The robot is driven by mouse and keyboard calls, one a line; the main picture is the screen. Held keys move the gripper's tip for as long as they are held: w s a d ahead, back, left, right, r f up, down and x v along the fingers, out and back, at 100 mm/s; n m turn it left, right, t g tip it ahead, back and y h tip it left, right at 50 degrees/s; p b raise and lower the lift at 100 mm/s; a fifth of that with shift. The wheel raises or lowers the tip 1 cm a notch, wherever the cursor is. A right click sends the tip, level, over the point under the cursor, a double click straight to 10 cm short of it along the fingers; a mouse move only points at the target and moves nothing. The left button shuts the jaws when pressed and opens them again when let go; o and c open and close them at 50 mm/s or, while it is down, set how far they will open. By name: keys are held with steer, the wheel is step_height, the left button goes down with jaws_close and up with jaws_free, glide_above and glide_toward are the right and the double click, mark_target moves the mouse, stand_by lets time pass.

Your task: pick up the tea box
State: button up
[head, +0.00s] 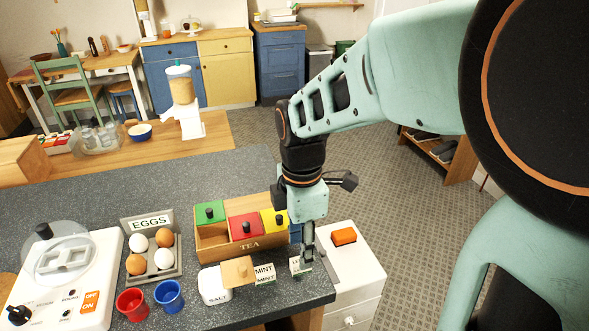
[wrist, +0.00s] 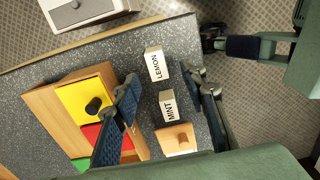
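The wooden tea box (head: 222,253), marked TEA, stands on the grey counter with green, red and yellow knobbed lids. In the wrist view the tea box (wrist: 45,100) is at the left, partly hidden by a finger. A small white LEMON box (head: 295,266) and a MINT box (head: 264,274) stand in front and to the right; the LEMON box (wrist: 154,65) and MINT box (wrist: 171,106) are clear in the wrist view. My gripper (head: 307,262) points down by the LEMON box, partly covering it. In the wrist view my gripper (wrist: 160,80) is open, its fingers spread with nothing held.
A wooden knobbed piece (head: 237,271) and a white SALT container (head: 213,287) stand left of the MINT box. An egg tray (head: 153,255), red cup (head: 132,304) and blue cup (head: 169,296) are further left. A white drawer unit (head: 352,276) stands beyond the counter's right edge.

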mark_target(295, 271)
steer(key=f, duration=0.6)
steer(key=shift+w+d, duration=0.1)
steer(key=shift+w, duration=0.1)
steer(key=shift+r, duration=0.1)
steer(key=c, duration=1)
steer(key=shift+r, duration=0.1)
